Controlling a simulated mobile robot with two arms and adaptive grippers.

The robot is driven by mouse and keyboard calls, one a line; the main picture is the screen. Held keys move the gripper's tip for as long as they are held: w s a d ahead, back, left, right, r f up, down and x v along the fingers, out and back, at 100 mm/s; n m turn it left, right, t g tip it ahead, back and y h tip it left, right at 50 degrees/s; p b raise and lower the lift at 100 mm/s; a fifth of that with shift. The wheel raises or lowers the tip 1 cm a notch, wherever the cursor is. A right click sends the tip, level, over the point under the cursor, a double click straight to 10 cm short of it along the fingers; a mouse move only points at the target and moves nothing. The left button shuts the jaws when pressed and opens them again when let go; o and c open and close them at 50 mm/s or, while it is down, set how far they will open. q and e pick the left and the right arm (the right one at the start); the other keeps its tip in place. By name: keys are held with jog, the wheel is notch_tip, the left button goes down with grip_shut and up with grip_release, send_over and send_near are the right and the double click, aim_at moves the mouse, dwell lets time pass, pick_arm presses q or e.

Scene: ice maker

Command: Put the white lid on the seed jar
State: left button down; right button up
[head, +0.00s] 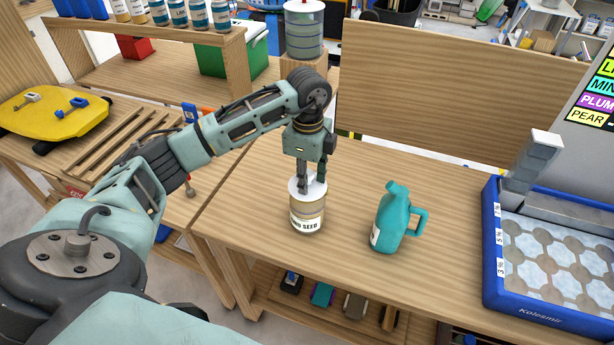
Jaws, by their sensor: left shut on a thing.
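The seed jar (308,217) stands upright on the wooden table, with "SEED" on its label. The white lid (297,188) is at the top of the jar and looks level; I cannot tell whether it is fully seated. My left gripper (312,184) points straight down over the jar and is shut on the lid's top. The fingers hide part of the lid. My right gripper is not in view.
A teal jug (391,222) stands to the right of the jar. A blue-framed ice tray (540,312) is at the far right. A wooden panel (440,90) rises along the table's back. Bare tabletop (250,205) lies left of the jar.

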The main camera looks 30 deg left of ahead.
pick_arm(q)
jog(key=shift+f+b, duration=0.4)
jog(key=shift+f, duration=0.3)
dwell(0.6)
jog(key=c, duration=1.2)
grip_release()
jog(key=shift+r, duration=0.2)
notch_tip(320, 180, up, 12)
jog(key=shift+f, duration=0.2)
jog(key=shift+w+d, duration=0.1)
